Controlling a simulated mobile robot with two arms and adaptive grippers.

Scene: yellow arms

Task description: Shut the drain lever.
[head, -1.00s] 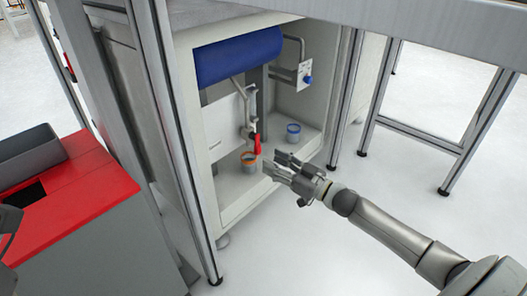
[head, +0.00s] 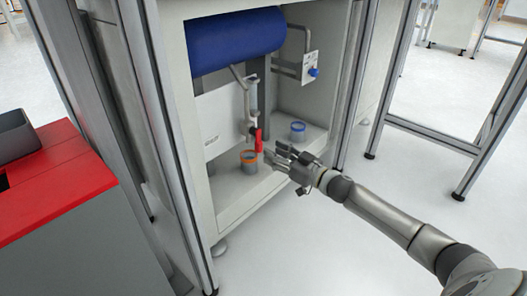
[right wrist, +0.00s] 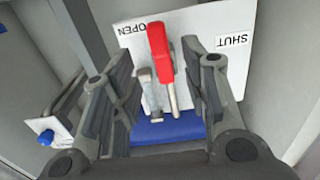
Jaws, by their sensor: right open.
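The drain lever has a red handle (head: 259,140), which hangs down from the drain pipe (head: 250,112) under the blue tank (head: 235,40) in the open cabinet. My right gripper (head: 275,154) is open and empty, just right of the handle's lower end. In the right wrist view the red handle (right wrist: 160,50) shows between the two spread fingers (right wrist: 157,66), without visible contact. A white plate behind it reads OPEN (right wrist: 137,29) on the left and SHUT (right wrist: 233,42) on the right. The handle is nearer OPEN. My left gripper is out of view.
An orange-rimmed cup (head: 249,165) stands below the lever and a blue-rimmed cup (head: 297,131) stands farther right on the cabinet floor. A valve with a blue knob (head: 313,71) is at upper right. Metal posts (head: 355,90) frame the opening. A red-topped unit (head: 50,185) stands at left.

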